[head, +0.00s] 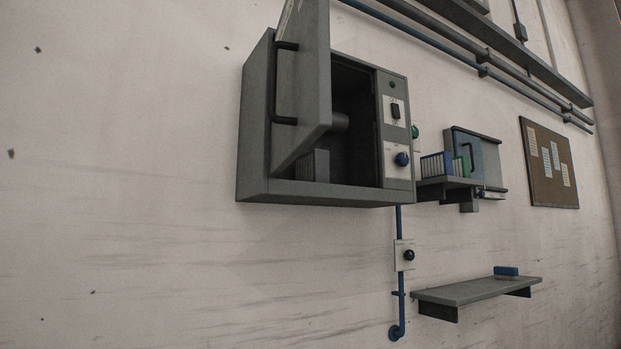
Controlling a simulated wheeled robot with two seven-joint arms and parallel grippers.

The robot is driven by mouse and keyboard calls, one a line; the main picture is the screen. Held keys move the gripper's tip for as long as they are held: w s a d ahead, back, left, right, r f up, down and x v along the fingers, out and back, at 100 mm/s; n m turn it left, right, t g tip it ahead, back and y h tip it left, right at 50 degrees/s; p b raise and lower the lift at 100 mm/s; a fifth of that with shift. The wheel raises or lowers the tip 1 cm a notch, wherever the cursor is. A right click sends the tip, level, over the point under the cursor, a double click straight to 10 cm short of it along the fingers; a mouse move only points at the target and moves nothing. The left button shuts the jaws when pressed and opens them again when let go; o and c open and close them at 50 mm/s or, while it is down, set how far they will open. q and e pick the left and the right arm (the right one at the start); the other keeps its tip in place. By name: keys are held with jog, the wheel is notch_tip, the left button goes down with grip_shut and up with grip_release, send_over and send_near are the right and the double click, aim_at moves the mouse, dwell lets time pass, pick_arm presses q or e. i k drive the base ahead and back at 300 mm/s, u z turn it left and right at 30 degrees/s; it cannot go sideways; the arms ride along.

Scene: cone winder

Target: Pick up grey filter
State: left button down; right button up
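A grey wall-mounted cabinet (395,190) has its door (305,85) swung open, with a dark handle on it. Inside, low and partly behind the door, is a grey ribbed block (315,165) that may be the grey filter. A grey cylinder (340,122) shows above it, also partly hidden by the door. Most of the interior is dark. Neither of my grippers is in view.
A small shelf (450,183) to the right holds a blue ribbed piece (432,164) and a green one (458,167) beside a grey box (488,157). A lower shelf (475,291) holds a blue block (506,270). A blue pipe (399,300) runs below the cabinet.

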aim_at(313, 166)
jog(key=z, duration=2.05)
jog(key=i, duration=2)
jog(key=u, duration=2.8)
